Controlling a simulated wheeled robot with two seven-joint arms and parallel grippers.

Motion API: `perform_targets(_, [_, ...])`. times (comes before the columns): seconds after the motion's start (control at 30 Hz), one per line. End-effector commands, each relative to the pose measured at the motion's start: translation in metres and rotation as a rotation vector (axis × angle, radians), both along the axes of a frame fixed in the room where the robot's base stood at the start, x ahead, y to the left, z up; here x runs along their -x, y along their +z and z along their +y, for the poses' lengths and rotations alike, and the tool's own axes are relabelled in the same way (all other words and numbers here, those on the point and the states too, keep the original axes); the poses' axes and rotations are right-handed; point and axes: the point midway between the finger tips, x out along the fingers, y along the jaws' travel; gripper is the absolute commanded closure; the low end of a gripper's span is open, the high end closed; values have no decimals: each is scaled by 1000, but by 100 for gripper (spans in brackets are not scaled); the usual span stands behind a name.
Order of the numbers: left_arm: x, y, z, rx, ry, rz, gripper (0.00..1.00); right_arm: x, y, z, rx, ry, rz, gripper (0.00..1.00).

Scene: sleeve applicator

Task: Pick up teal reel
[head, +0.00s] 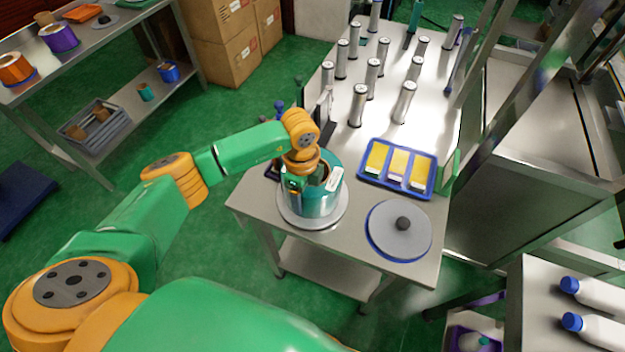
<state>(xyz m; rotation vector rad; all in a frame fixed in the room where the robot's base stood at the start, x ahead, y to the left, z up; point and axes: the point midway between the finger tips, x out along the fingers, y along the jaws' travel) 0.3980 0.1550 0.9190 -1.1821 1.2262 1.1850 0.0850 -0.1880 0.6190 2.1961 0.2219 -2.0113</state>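A large teal reel (318,206) with a white label stands upright on a round grey disc (287,216) at the near left of the metal table (369,266). My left gripper (304,180) is at the top of this reel, pointing down, and covers part of its upper side. Its fingertips are hidden, so I cannot tell whether it is open or shut, or touching the reel. A smaller teal reel (147,92) sits on the lower shelf at the left. My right gripper is not in view.
A grey disc with a dark knob (403,236) and a blue tray of cards (400,187) lie right of the reel. Several upright metal cylinders (359,105) fill the table's far part. Dark slim items stand just behind the reel. A metal frame borders the right.

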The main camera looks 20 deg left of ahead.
Motion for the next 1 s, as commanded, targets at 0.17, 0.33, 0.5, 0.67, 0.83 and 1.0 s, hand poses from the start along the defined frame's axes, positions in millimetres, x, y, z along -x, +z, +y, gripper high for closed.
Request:
perform_targets(0.17, [0,0,0,0,0,0,81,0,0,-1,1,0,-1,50])
perform_targets(0.33, [0,0,0,1,0,0,100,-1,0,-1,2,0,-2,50])
perform_targets(0.5, [0,1,0,1,0,0,100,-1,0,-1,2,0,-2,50])
perform_targets(0.67, [0,1,0,1,0,0,100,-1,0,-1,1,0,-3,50])
perform_targets(0.83, [0,1,0,1,0,-1,100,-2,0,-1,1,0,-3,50])
perform_targets(1.0, [0,1,0,1,0,-1,100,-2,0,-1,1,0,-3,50])
